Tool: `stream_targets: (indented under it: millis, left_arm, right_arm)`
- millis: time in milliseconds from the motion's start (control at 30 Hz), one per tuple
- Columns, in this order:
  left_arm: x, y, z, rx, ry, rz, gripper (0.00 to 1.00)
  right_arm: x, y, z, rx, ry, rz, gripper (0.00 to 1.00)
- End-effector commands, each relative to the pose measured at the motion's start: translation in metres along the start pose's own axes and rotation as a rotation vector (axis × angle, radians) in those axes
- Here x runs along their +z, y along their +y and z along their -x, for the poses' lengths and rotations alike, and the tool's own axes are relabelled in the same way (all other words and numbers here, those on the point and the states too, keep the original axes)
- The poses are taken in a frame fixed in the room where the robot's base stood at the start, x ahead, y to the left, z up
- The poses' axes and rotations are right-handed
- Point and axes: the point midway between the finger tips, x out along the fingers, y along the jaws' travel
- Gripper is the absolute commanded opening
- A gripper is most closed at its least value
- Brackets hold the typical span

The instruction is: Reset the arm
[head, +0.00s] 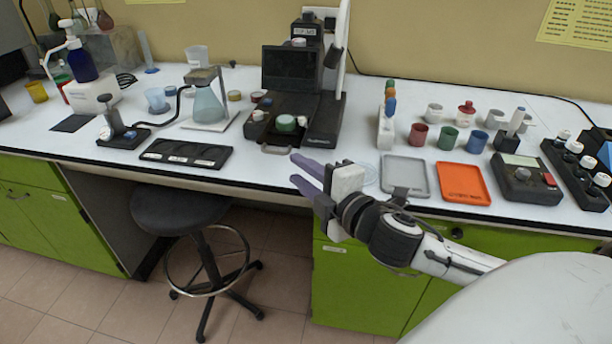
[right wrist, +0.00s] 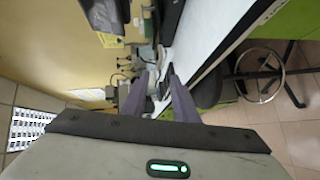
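My right gripper (head: 298,171) reaches in from the right in the head view, just in front of the bench's front edge. Its two purple fingers point left and stand apart with nothing between them. The right wrist view also shows the right gripper (right wrist: 156,85) with a gap between its fingers. My left arm and gripper are not in the head view.
The white bench (head: 270,178) carries a black instrument (head: 290,70), a flask (head: 208,104), a black tray (head: 186,153), a grey tray (head: 404,172), an orange tray (head: 462,183) and several coloured cups. A dark stool (head: 180,208) stands below. Floor beside it is clear.

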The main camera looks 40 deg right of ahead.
Motion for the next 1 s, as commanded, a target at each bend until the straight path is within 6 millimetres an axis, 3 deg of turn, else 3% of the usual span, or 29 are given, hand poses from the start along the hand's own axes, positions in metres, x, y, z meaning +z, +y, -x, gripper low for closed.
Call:
stream_targets:
  millis: [233, 800, 867, 933, 1000]
  left_arm:
    - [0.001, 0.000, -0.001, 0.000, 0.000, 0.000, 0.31]
    - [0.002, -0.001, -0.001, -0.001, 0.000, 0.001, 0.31]
    - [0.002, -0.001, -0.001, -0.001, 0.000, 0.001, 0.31]
    - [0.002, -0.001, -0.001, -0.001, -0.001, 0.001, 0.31]
    - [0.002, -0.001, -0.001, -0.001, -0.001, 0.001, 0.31]
  right_arm:
    - [0.000, 0.000, 0.016, 0.000, -0.001, 0.000, 0.26]
    - [0.000, -0.002, 0.016, -0.004, -0.001, -0.005, 0.26]
    - [0.001, -0.011, 0.016, -0.021, -0.004, -0.028, 0.26]
    - [0.003, -0.033, 0.017, -0.065, -0.011, -0.087, 0.26]
    - [0.005, -0.070, 0.020, -0.136, -0.026, -0.189, 0.26]
